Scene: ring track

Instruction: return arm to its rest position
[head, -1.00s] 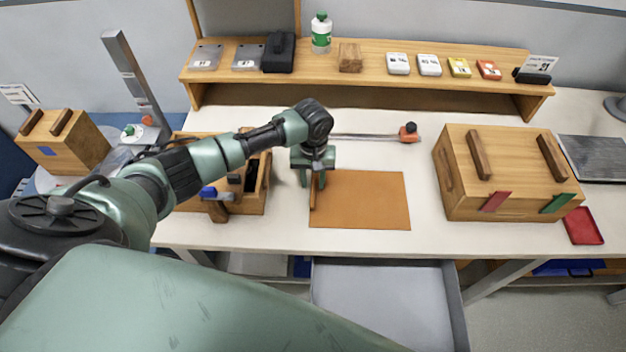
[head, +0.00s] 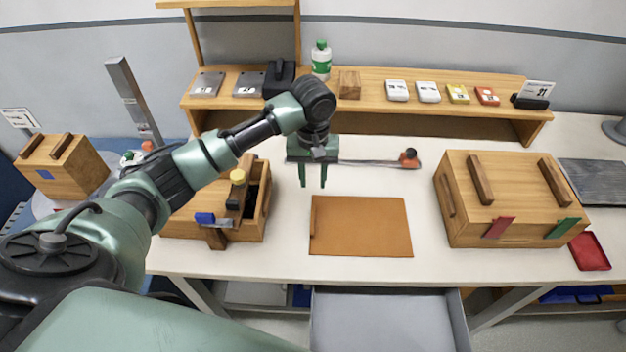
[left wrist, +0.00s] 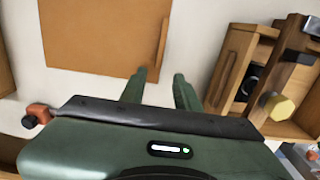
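My left gripper (head: 313,180) hangs above the white workbench, just behind the brown mat's far left corner. Its two green fingers point down, apart, with nothing between them. They also show spread and empty in the left wrist view (left wrist: 160,88). The brown mat (head: 365,228) lies flat on the bench, and a thin wooden piece (head: 313,222) lies along its left edge. In the left wrist view the mat (left wrist: 95,35) is beyond the fingers. My right gripper is not in either view.
A wooden toolbox (head: 262,200) stands close left of the mat. A wooden case (head: 462,210) with two handles stands at the right. A bar clamp (head: 408,160) lies behind the mat. A shelf (head: 440,108) runs along the back. An open drawer (head: 385,315) is below the front edge.

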